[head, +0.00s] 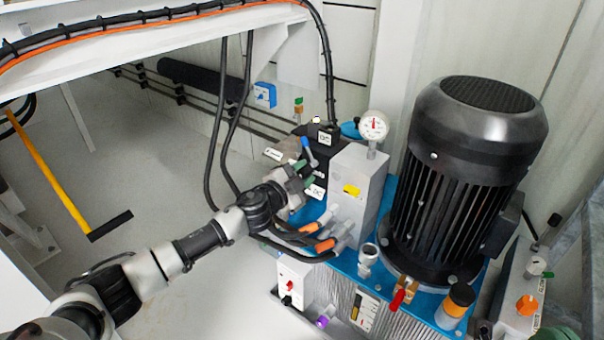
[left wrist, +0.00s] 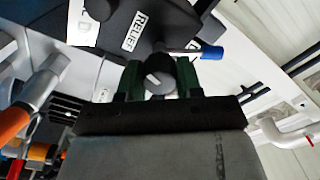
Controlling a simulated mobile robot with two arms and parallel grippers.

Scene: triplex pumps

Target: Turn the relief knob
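The relief knob (left wrist: 160,76) is a small dark round knob under a white "RELIEF" label (left wrist: 140,30) in the left wrist view. My left gripper (left wrist: 160,80) has one green finger on each side of the knob and appears closed on it, with no clear gap. A lever with a blue tip (left wrist: 211,52) sticks out just beyond the knob. In the head view my left gripper (head: 305,174) is at the dark valve block (head: 326,138), and its fingers hide the knob there. My right gripper is out of view.
A grey block (head: 370,185) with a pressure gauge (head: 373,126) stands right of my gripper. Hoses with orange fittings (head: 324,246) lie just below it. A large black motor (head: 455,180) fills the right. Black cables (head: 212,140) hang on the left.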

